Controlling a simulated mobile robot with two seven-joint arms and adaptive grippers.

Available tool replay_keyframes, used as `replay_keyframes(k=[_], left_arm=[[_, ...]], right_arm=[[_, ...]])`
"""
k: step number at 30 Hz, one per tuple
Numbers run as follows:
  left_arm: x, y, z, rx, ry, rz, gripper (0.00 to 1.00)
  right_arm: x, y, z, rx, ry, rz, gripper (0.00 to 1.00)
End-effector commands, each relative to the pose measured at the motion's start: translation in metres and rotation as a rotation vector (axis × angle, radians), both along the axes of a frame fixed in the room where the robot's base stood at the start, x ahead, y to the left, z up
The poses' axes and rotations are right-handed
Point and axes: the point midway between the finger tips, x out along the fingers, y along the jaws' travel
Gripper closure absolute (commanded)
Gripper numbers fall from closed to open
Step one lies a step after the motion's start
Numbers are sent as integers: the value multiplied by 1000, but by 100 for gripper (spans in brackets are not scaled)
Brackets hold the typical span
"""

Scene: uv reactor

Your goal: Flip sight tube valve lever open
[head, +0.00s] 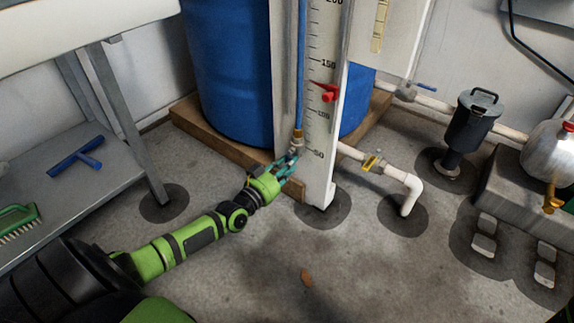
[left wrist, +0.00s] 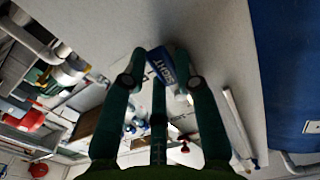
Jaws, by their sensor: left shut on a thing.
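The blue sight tube (head: 301,60) runs upright beside a white scale board (head: 322,120) with black marks and a red pointer (head: 328,92). A brass and pale fitting (head: 298,140) sits at the tube's lower end. My left gripper (head: 289,160) reaches in from the left just below this fitting. In the left wrist view, a blue lever handle (left wrist: 166,66) with white lettering "SIGHT" lies between the fingertips of my left gripper (left wrist: 160,72), which are shut on it. The valve body is mostly hidden by the fingers. My right gripper is not in view.
A blue drum (head: 228,70) stands behind on a wooden base (head: 210,135). A grey bench (head: 110,150) stands left. The floor in front is mostly clear.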

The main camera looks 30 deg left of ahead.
Motion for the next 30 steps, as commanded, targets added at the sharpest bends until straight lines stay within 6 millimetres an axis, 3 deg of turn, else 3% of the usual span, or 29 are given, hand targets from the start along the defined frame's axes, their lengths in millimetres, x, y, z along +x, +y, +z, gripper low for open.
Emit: replay_keyframes(k=[6, 14, 15, 16, 17, 30], left_arm=[[0, -5, 1, -113, 10, -1, 100], [0, -5, 0, -127, 10, -1, 100], [0, -5, 0, -127, 10, -1, 62], [0, -6, 0, -127, 10, -1, 50], [0, -5, 0, -126, 10, -1, 46], [-8, -4, -1, -122, 11, 0, 46]], right_arm=[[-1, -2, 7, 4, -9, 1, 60], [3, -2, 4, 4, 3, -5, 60], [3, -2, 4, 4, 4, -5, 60], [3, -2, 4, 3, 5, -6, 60], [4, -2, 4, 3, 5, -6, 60], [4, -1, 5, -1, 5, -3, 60]])
